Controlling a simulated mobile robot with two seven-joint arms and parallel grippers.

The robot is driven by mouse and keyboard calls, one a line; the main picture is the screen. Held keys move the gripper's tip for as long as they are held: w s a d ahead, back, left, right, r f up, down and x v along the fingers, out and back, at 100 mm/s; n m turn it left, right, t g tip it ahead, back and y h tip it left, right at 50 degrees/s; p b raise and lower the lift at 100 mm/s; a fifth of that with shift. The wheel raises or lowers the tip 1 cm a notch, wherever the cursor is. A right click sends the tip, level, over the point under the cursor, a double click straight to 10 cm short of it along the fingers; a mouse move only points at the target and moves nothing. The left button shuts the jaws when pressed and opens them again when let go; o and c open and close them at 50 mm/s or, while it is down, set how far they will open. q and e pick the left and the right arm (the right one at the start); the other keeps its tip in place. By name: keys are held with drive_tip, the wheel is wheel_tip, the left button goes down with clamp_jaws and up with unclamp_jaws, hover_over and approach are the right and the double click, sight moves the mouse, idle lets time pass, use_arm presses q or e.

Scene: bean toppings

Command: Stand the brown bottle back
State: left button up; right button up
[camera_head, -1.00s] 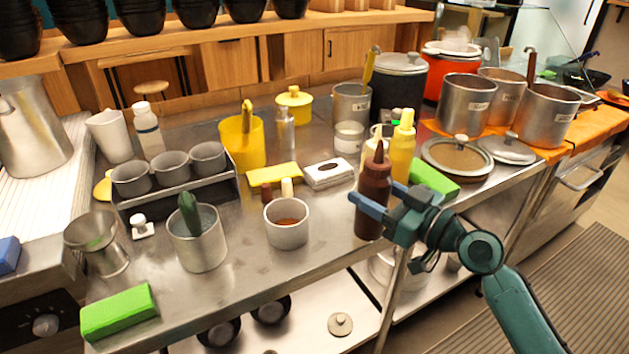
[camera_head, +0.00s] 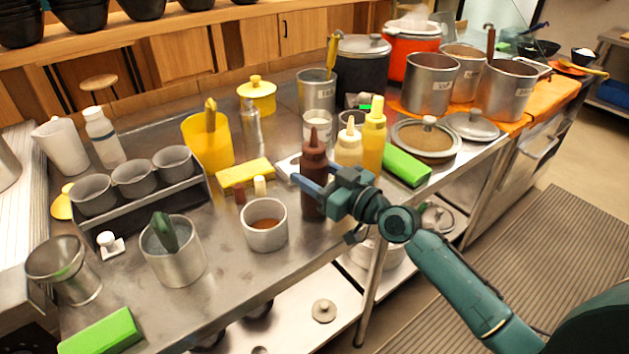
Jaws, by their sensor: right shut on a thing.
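The brown bottle (camera_head: 314,165) is upright at the front part of the steel counter, its pointed cap up. My right gripper (camera_head: 318,186) comes in from the right and is shut on the bottle's middle, one blue finger showing across its side. I cannot tell whether the bottle's base touches the counter. Just behind and to the right stand a cream bottle (camera_head: 349,146) and a yellow bottle (camera_head: 374,138). My left gripper is not in view.
A grey cup with brown sauce (camera_head: 265,238) stands left of the bottle. A yellow sponge (camera_head: 245,173) lies behind it, and a green block (camera_head: 406,166) lies to the right. A lidded pan (camera_head: 425,139) stands at the back right. The counter's front edge is close.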

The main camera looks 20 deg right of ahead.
drive_tip(key=shift+f, duration=0.4)
drive_tip(key=shift+r, duration=0.1)
drive_tip(key=shift+f, duration=0.2)
drive_tip(key=o, duration=0.6)
drive_tip(key=shift+o, duration=0.2)
